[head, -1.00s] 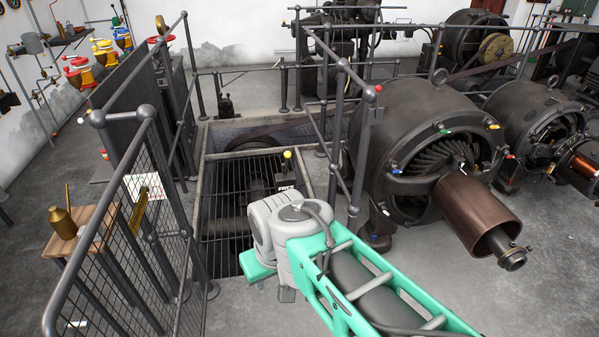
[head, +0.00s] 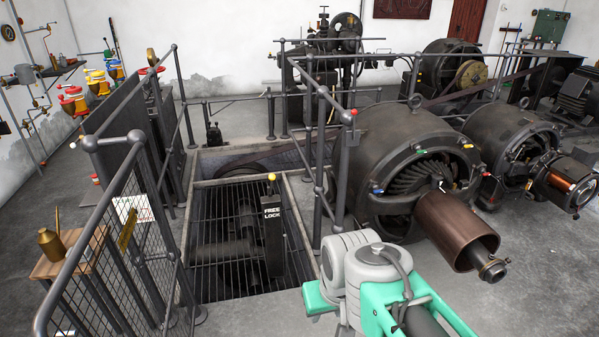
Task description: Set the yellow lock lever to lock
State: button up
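The lock lever shows by its small yellow knob (head: 271,177) at the top of a dark upright plate (head: 272,240) with the words FREE and LOCK in white. The plate stands at the right part of the grated pit, and FREE is above LOCK. The lever's shaft is too small and dark to tell which setting it is at. My arm, green and grey, reaches in at the lower right, to the right of and nearer than the plate. My gripper is not in view.
A railing (head: 318,190) stands right of the pit, close behind my arm. A mesh guard rail (head: 110,230) runs along the left. The pit's grating (head: 215,205) is open-barred. A large dynamo (head: 400,150) with a copper-coloured drum (head: 455,230) stands to the right.

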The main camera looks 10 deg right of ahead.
aim_at(271, 177)
jog(key=i, duration=1.65)
